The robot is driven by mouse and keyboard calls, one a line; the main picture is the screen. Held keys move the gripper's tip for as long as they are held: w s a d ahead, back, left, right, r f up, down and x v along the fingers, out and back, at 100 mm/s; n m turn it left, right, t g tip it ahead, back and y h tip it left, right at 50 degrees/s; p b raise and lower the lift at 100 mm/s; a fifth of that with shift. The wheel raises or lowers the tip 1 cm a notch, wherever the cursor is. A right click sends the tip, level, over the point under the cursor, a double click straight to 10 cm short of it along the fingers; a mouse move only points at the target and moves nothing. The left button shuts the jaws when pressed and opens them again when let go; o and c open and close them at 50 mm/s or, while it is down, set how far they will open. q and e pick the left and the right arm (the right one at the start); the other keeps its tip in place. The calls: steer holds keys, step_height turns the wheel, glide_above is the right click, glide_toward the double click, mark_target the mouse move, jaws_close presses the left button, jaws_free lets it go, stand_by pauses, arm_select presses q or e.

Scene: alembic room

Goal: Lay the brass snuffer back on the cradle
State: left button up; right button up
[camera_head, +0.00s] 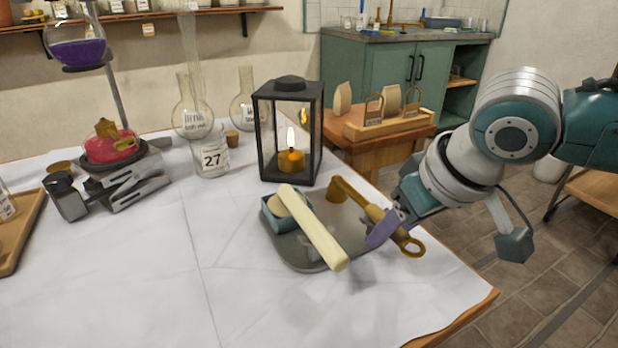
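The brass snuffer (372,212) slants across the right side of a dark grey plate (290,258), with its cup end at the upper left and its ring end at the lower right. My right gripper (388,228) reaches in from the right at the snuffer's handle. One purple finger shows in front of the handle near the ring; the other finger is hidden, so I cannot tell whether it is closed on it. Whether the snuffer touches the plate is unclear. I cannot tell for sure which part is the cradle. My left gripper is not in view.
A pale candle (318,230) lies over a small blue dish (271,215) on the plate. A black lantern (262,135) with a lit candle stands just behind. Flasks, a jar labelled 27 (211,160) and a lab jack (140,190) stand further left.

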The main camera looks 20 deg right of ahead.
steer(key=shift+o, duration=0.5)
steer(key=shift+r, duration=0.1)
steer(key=p+v, duration=0.3)
steer(key=v, duration=0.5)
steer(key=shift+s+r+p, duration=0.1)
steer(key=shift+r+p, duration=0.2)
steer(key=shift+s+r, duration=0.35)
steer(key=shift+r, duration=0.2)
steer(key=s+a+r+n+y+p, duration=0.2)
steer(key=s+a+r+p, duration=0.5)
steer(key=p, duration=0.4)
steer(key=s+r+m+g+h+p, duration=0.1)
steer(key=s+r+g+h+p, duration=0.1)
steer(key=s+r+p, duration=0.75)
step_height(320, 180, up, 36)
steer(key=p, duration=3.6)
steer(key=shift+d+p, duration=0.25)
steer(key=shift+p, duration=0.15)
